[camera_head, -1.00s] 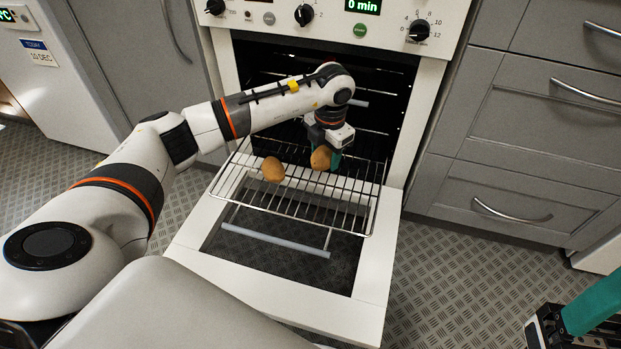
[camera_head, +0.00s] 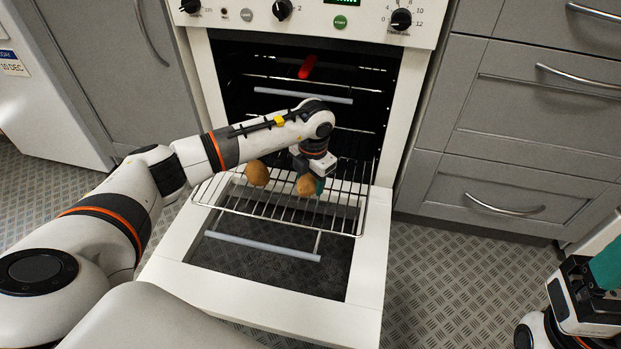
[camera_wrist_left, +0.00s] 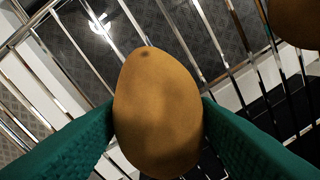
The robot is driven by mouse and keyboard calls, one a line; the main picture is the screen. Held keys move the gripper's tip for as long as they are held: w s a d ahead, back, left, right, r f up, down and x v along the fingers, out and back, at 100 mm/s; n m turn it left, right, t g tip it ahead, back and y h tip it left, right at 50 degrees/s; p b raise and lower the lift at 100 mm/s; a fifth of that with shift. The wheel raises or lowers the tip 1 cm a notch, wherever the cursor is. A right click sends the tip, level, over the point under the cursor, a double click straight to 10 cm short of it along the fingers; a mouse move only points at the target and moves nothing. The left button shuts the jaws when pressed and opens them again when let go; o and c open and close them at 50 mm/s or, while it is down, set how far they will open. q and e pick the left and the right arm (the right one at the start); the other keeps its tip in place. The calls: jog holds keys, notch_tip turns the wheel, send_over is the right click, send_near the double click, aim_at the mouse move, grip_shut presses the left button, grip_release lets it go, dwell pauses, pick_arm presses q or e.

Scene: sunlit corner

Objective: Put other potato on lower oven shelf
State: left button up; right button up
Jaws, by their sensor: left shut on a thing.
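My left gripper (camera_head: 314,186) has green fingers and is shut on a brown potato (camera_head: 306,186) at the pulled-out wire oven shelf (camera_head: 226,206). In the left wrist view the held potato (camera_wrist_left: 158,115) sits between the two fingers, close above the shelf bars; I cannot tell whether it touches them. The other potato (camera_head: 257,173) rests on the shelf to the left, and part of it shows at the top right of the left wrist view (camera_wrist_left: 299,20). My right gripper (camera_head: 604,268) is at the right edge, partly cut off; its opening is not clear.
The oven door (camera_head: 370,265) is folded down under the shelf, with its handle bar (camera_head: 262,247) showing. A red thing (camera_head: 307,66) is higher in the oven cavity. Grey drawers (camera_head: 525,195) stand to the right. The shelf's front and right parts are bare.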

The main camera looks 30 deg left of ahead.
pick_arm(q)
jog(key=o, duration=1.1)
